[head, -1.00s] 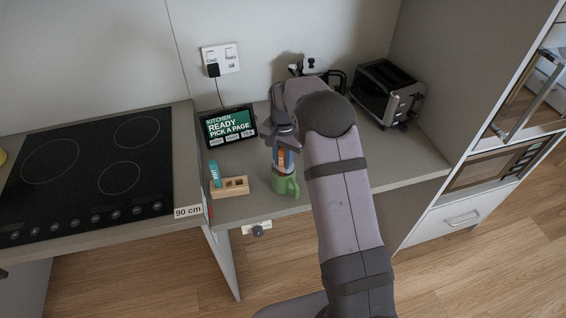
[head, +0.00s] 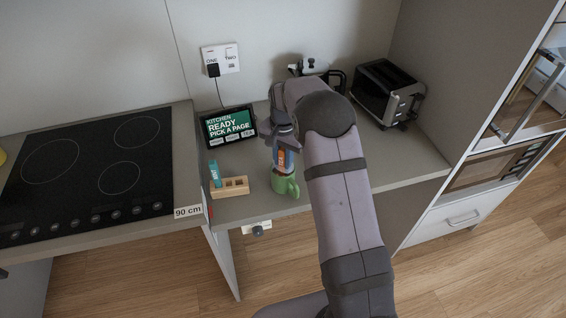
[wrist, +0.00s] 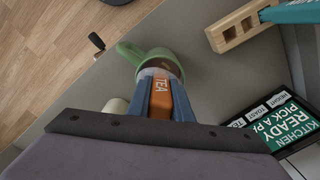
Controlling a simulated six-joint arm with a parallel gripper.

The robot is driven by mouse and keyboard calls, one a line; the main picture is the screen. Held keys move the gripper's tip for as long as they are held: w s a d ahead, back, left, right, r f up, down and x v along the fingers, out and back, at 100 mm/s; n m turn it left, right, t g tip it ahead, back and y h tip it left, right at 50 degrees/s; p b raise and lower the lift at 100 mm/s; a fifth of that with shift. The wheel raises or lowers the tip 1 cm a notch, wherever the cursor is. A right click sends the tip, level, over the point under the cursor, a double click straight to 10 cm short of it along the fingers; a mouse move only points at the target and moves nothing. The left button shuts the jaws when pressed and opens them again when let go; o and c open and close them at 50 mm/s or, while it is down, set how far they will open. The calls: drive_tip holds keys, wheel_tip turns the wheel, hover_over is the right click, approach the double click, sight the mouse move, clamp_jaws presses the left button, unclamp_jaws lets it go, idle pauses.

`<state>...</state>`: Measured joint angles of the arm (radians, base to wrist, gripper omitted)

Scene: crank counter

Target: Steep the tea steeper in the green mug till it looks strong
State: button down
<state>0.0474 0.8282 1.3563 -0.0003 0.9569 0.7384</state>
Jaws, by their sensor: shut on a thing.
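The green mug (head: 286,187) stands on the counter near its front edge; it also shows in the wrist view (wrist: 128,52), its handle toward the left. The tea steeper, an orange piece labelled TEA (wrist: 162,95), is between the fingers of my gripper (wrist: 163,92). My gripper (head: 283,158) is shut on it, directly above the mug. The steeper's lower end reaches into the mug's mouth. A little dark brown shows inside the mug in the wrist view; how strong the tea is I cannot tell.
A wooden block with holes (head: 234,187) holding a teal stick (head: 214,172) stands left of the mug. A black hob (head: 85,165) lies left. A small knob (head: 258,231) sits below the counter's front edge.

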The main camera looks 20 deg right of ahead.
drive_tip(key=shift+r, duration=0.1)
wheel_tip(320, 180, up, 12)
drive_tip(key=p, duration=0.9)
drive_tip(key=shift+f, duration=0.2)
drive_tip(key=shift+s+a+f+n+b, duration=0.1)
drive_tip(key=shift+s+f+n+b, duration=0.2)
drive_tip(key=shift+s+n+b, duration=0.15)
drive_tip(key=s+a+f+n+b, duration=0.1)
drive_tip(key=s+f+n+b, duration=0.1)
drive_tip(key=s+n, duration=0.2)
drive_tip(key=s+a+f+n+b, duration=0.1)
drive_tip(key=s+f+n, duration=0.2)
drive_tip(key=s, duration=0.6)
drive_tip(key=shift+s+f+n+b, duration=0.3)
drive_tip(key=shift+n+b, duration=0.1)
drive_tip(key=shift+n, duration=0.15)
